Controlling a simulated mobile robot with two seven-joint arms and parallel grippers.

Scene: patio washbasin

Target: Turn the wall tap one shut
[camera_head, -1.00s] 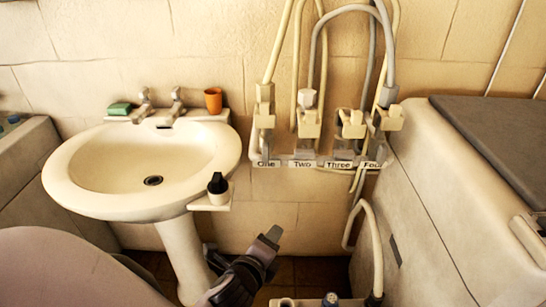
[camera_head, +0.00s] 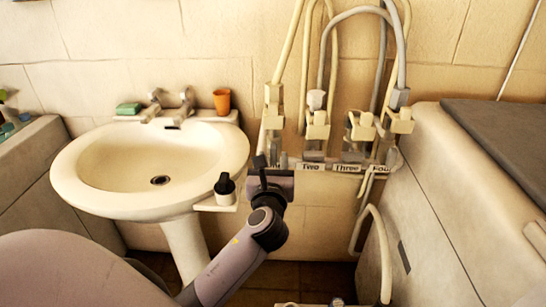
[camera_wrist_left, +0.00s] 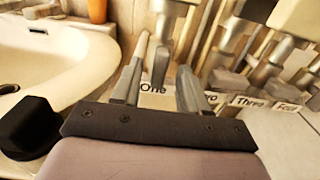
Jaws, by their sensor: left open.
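Wall tap one (camera_head: 272,105) is the leftmost of the beige taps on the wall rail, with a hose rising from it. My left gripper (camera_head: 268,162) is open in front of the rail, just below tap one, and hides its label in the head view. In the left wrist view the two fingers (camera_wrist_left: 160,85) point at the rail, with the label "One" (camera_wrist_left: 153,88) between them. A grey part of tap one (camera_wrist_left: 161,62) hangs down between the fingers in that picture. I cannot tell whether the fingers touch it. My right gripper is not in view.
Taps two (camera_head: 318,122), three (camera_head: 360,127) and four (camera_head: 401,120) stand close to the right. A washbasin (camera_head: 85,205) with an orange cup (camera_head: 222,101) is at left. A black-topped bottle (camera_head: 224,185) stands on a small shelf beside my gripper. A grey-lidded cabinet (camera_head: 440,190) is at right.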

